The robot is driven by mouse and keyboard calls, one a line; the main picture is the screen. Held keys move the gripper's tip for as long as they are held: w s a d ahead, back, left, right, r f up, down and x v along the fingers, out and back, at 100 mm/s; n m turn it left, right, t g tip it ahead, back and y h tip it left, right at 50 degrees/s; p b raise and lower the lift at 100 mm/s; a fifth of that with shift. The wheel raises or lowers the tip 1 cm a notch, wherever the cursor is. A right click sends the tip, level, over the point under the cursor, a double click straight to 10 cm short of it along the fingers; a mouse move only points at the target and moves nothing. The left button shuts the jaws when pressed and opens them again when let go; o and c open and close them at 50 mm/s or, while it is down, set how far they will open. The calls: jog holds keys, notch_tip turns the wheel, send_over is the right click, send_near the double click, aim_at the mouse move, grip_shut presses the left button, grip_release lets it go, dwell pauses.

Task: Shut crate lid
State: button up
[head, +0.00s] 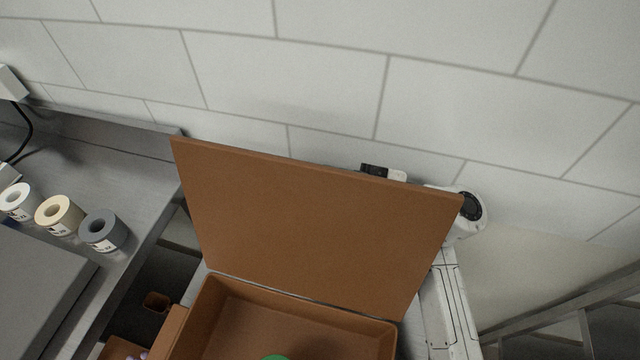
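The brown crate (389,328) is at the bottom centre, its near part cut off by the frame. Its brown lid (315,225) stands raised from the far rim, wide open. My white arm rises at the right of the crate and passes behind the lid's right side. A small black and white part (383,172), apparently the end of my arm, shows just above the lid's top edge. The lid hides the rest, so the fingers cannot be made out, nor whether they touch the lid.
A green object (275,357) shows inside the crate at the bottom edge. At left, a steel counter (120,165) holds a white roll (17,200), a cream roll (58,214) and a grey roll (102,230). A tiled wall rises behind. Metal rails (590,300) stand at lower right.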

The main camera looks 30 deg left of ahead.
grip_shut()
dwell(0.4)
